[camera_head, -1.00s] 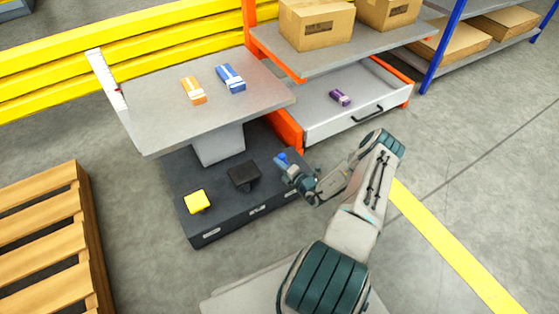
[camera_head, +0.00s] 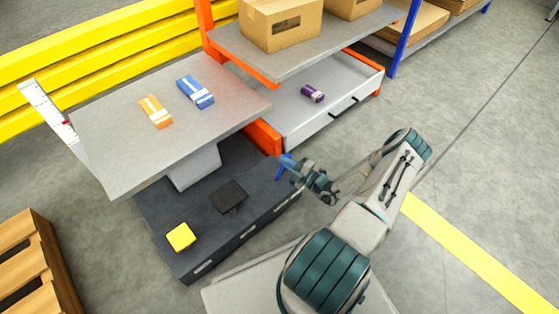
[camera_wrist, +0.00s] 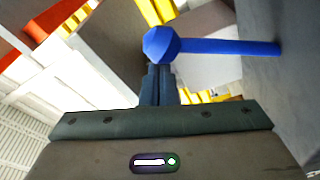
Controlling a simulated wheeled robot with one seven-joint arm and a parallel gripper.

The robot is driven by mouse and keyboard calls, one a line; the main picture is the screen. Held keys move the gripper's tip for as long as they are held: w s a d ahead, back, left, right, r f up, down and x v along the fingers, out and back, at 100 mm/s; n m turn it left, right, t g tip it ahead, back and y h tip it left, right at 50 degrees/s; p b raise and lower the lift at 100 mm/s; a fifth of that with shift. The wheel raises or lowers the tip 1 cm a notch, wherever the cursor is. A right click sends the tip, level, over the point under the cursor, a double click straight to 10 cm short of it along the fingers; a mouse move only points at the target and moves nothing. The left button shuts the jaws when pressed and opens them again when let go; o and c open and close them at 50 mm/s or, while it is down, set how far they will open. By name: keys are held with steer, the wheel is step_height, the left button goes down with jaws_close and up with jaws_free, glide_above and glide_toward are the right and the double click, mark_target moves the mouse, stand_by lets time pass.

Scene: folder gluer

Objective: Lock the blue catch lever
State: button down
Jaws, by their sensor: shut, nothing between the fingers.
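The blue catch lever (camera_wrist: 230,47) shows large in the wrist view, a rod with a faceted knob at its left end. Its right end meets a dark grey surface (camera_wrist: 295,60). In the head view the blue lever (camera_head: 284,165) stands at the right end of the dark base (camera_head: 165,218). My gripper (camera_wrist: 158,72) is shut and empty, its fingertips just below the knob in the wrist view. Whether they touch the knob I cannot tell. In the head view my gripper (camera_head: 293,174) is right beside the lever and hides part of it.
A grey table top (camera_head: 120,160) with an orange box (camera_head: 155,111) and a blue box (camera_head: 195,91) overhangs the base. A yellow block (camera_head: 181,237) and a black block (camera_head: 229,196) sit on the base. An open drawer (camera_head: 325,118) holds a purple box (camera_head: 312,93).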

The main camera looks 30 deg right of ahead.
steer(key=shift+d+f, duration=0.15)
steer(key=shift+d, duration=0.4)
steer(key=shift+w+d, duration=0.1)
steer(key=shift+d, duration=0.1)
steer(key=a+r+p, duration=0.3)
steer(key=a, duration=0.1)
steer(key=f+p+v, duration=0.1)
steer(key=p+v, duration=0.1)
steer(key=v, duration=0.8)
steer(key=shift+s, duration=0.25)
steer(key=shift+a+f, duration=0.1)
steer(key=shift+a, duration=0.05)
